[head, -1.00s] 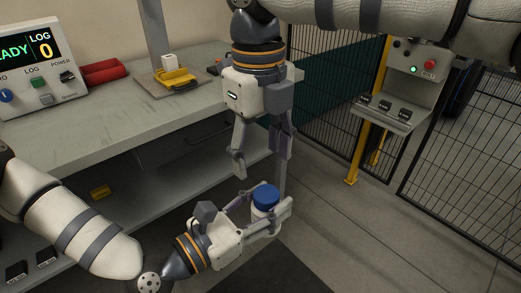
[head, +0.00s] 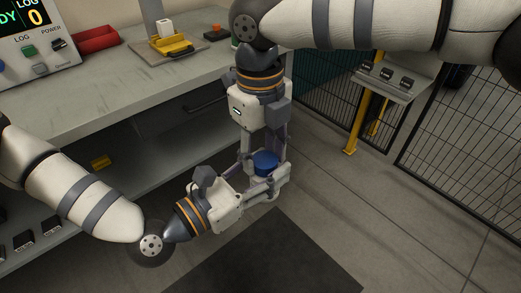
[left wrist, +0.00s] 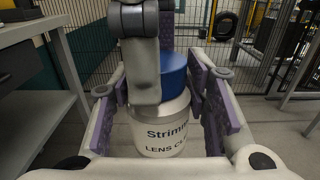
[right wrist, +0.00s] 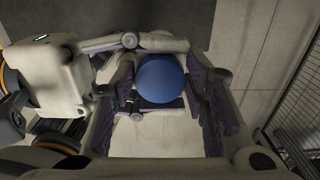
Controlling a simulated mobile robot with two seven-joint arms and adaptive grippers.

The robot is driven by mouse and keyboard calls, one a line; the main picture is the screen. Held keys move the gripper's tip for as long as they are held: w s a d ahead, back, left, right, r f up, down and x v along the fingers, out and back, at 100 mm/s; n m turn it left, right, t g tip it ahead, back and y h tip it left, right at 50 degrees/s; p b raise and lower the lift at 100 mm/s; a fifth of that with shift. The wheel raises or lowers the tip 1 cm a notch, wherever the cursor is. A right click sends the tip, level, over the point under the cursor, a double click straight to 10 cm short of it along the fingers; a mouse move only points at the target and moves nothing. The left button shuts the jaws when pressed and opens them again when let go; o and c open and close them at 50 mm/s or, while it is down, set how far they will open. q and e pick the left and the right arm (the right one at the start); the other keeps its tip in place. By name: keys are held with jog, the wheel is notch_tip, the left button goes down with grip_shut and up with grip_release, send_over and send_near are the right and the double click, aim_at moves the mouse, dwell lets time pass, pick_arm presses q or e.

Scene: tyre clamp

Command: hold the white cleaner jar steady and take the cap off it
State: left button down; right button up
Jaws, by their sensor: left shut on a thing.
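The white cleaner jar (left wrist: 165,135) is upright, with dark lettering, between the pads of my left gripper (left wrist: 163,105), which is shut on its body. The blue cap (head: 265,162) sits on top of the jar and also shows in the right wrist view (right wrist: 161,78). My right gripper (head: 264,157) points down from above, with its fingers on either side of the cap. It looks open, with a narrow gap beside the cap in the right wrist view. One right finger hides part of the jar and cap in the left wrist view. In the head view the grippers hide most of the jar.
The grey workbench (head: 90,110) with a lower shelf stands behind and left of the grippers. A wire fence (head: 460,160) is at the right. Floor around the jar is clear.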

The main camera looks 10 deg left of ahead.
jog(key=o, duration=1.3)
jog(key=shift+s+a, duration=0.2)
jog(key=shift+c, duration=0.2)
jog(key=r, duration=0.7)
jog(key=shift+d+r, duration=0.15)
jog(key=shift+d, duration=0.15)
jog(key=shift+c, duration=0.5)
jog(key=shift+d+r, duration=0.15)
notch_tip(320, 180, down, 8)
jog(key=shift+d+r, duration=0.1)
